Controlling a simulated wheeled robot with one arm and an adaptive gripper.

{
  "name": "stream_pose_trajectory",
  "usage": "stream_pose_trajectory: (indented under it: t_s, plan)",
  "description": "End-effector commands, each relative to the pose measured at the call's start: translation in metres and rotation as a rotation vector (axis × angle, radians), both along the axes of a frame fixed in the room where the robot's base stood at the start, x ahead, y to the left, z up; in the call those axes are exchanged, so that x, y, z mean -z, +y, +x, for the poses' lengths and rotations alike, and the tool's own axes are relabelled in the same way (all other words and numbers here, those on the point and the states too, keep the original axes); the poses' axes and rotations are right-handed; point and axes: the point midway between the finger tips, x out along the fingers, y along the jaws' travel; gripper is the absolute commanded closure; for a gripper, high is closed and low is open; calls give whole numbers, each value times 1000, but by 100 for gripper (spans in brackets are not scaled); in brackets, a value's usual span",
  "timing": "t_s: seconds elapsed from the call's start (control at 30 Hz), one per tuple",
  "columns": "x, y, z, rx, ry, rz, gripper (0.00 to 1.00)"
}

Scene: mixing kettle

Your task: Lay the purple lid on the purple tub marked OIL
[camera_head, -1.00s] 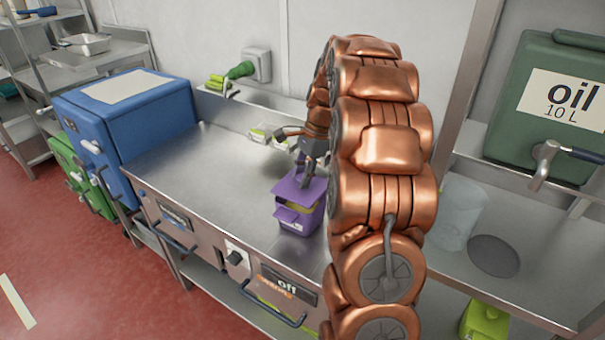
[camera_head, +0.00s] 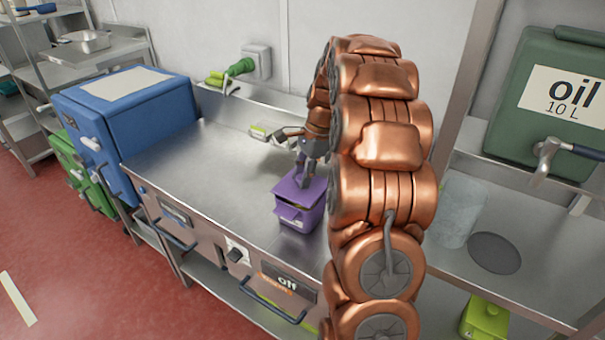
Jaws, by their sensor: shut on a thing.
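The purple tub (camera_head: 305,221) stands on the steel worktop, left of my copper arm. A pale mark shows on its front, too small to read. The purple lid (camera_head: 286,187) is over the tub's top, very close to the rim. A thin dark and yellowish gap shows between lid and tub toward the front, so I cannot tell whether they touch. My gripper (camera_head: 303,183) points down from above and is shut on the lid at its top. My arm hides what lies just right of the tub.
A blue box (camera_head: 150,125) stands at the worktop's left end. A green oil container (camera_head: 545,135) with a tap is at the right, above a clear vessel (camera_head: 462,210). The worktop (camera_head: 215,190) left of the tub is free.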

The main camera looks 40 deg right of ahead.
Motion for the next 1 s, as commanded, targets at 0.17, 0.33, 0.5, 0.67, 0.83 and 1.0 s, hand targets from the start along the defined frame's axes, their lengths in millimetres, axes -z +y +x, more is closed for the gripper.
stream_pose_trajectory:
  t_s: [0.17,0.33,0.5,0.67,0.83,1.0]
  plan:
    - [6,0,0,0,0,0,100]
    - [10,0,0,0,0,0,100]
    - [14,0,0,0,-1,-1,100]
    - [14,0,0,0,-2,-1,100]
    - [14,0,0,0,-1,-1,100]
    - [15,0,0,0,-1,-1,100]
